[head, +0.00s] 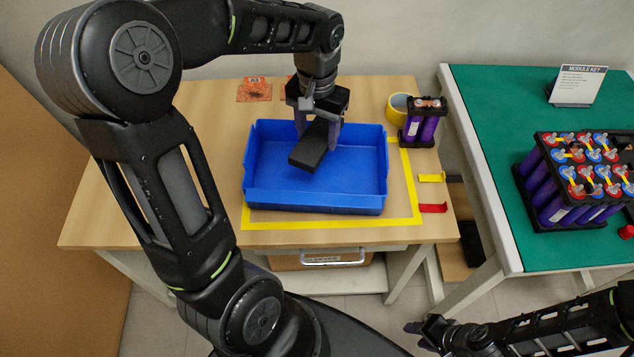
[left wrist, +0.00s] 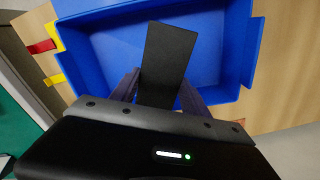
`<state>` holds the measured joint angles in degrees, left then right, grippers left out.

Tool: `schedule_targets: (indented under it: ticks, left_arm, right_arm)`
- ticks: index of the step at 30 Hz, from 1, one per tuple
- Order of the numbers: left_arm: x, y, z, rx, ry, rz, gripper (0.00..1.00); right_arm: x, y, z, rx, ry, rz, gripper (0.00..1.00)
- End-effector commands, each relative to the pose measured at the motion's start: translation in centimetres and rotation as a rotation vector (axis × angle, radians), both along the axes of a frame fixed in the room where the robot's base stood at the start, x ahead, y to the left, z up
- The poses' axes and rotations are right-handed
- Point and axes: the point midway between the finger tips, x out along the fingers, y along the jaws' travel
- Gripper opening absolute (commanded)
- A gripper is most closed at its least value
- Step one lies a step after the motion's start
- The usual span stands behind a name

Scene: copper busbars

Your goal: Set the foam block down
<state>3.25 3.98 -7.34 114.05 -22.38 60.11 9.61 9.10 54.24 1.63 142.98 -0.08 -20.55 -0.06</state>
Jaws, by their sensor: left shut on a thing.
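The black foam block (head: 310,150) is a dark flat slab, held in my left gripper (head: 318,122) over the blue tray (head: 315,198). In the left wrist view the block (left wrist: 168,55) sticks out from between the two fingers of my left gripper (left wrist: 158,88), with the tray floor behind it. I cannot tell whether the block touches the tray floor. The tray looks otherwise empty. My right gripper (head: 428,330) is low at the bottom right, away from the tables; its jaws are too small and dark to read.
The tray sits inside a yellow tape outline (head: 300,226) on the wooden table (head: 130,200). A purple cell pack (head: 421,124) and a yellow tape roll (head: 397,107) stand right of the tray. A green table (head: 490,130) holds a larger cell module (head: 575,185) and a sign (head: 577,86).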

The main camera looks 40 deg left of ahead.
Motion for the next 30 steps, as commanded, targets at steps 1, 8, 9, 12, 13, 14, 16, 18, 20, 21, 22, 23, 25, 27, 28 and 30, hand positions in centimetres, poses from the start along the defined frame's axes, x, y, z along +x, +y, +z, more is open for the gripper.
schedule_targets:
  ticks: [1,8,9,12,13,14,16,18,20,21,22,23,25,27,28,30]
  left_arm:
    - [0.0,0.0,0.1,0.000,0.000,-0.001,0.16]
    - [0.0,0.0,0.0,0.000,0.001,-0.001,0.16]
    - [0.0,0.0,-0.2,0.000,0.001,-0.001,0.16]
    - [-0.1,0.0,-1.4,-0.001,0.004,-0.001,0.16]
    - [-0.1,0.0,-1.9,-0.001,0.005,-0.001,0.16]
    - [-0.1,0.0,-2.5,-0.001,0.006,-0.001,0.16]
    - [-0.1,0.0,-3.8,0.000,0.006,-0.001,0.16]
    - [-0.1,0.0,-5.0,-0.001,0.005,-0.001,0.16]
    - [0.0,0.0,-5.7,0.000,0.003,-0.002,0.16]
    - [0.0,0.0,-6.0,0.000,0.003,-0.002,0.16]
    - [0.0,0.0,-6.1,0.000,0.001,-0.002,0.16]
    - [0.0,0.0,-6.2,-0.001,0.000,-0.001,0.16]
    - [0.1,0.0,-6.2,-0.001,0.000,-0.001,0.16]
    - [0.1,0.0,-6.1,-0.001,0.000,-0.001,0.16]
    - [0.1,0.0,-6.1,-0.001,0.000,-0.001,0.16]
    - [0.1,0.0,-6.2,0.000,0.000,-0.001,0.16]
  right_arm:
    - [0.0,0.0,0.1,0.000,-0.001,0.000,0.36]
    - [0.0,0.0,0.2,0.000,-0.001,0.000,0.36]
    - [0.0,0.0,0.2,0.000,-0.001,0.000,0.36]
    - [0.0,0.0,0.0,0.000,-0.001,0.000,0.36]
    - [0.0,0.0,0.0,0.000,-0.001,0.000,0.36]
    - [0.0,0.0,0.0,0.000,-0.001,0.000,0.36]
    - [0.0,0.0,-0.1,0.000,-0.001,0.000,0.36]
    - [0.0,0.0,-0.2,0.000,-0.001,0.000,0.36]
    - [0.0,0.0,-0.2,0.000,-0.001,0.000,0.36]
    - [0.0,0.0,-0.2,0.000,-0.001,0.000,0.36]
    - [0.0,0.0,-0.2,0.000,-0.001,0.000,0.36]
    - [0.0,0.0,-0.2,0.000,-0.001,0.000,0.36]
    - [0.0,0.0,-0.2,0.000,-0.001,0.000,0.36]
    - [0.0,0.0,-0.2,0.000,-0.001,0.000,0.36]
    - [0.0,0.0,-0.2,0.000,-0.001,0.000,0.36]
    - [0.0,0.0,-0.2,0.000,-0.001,0.000,0.36]
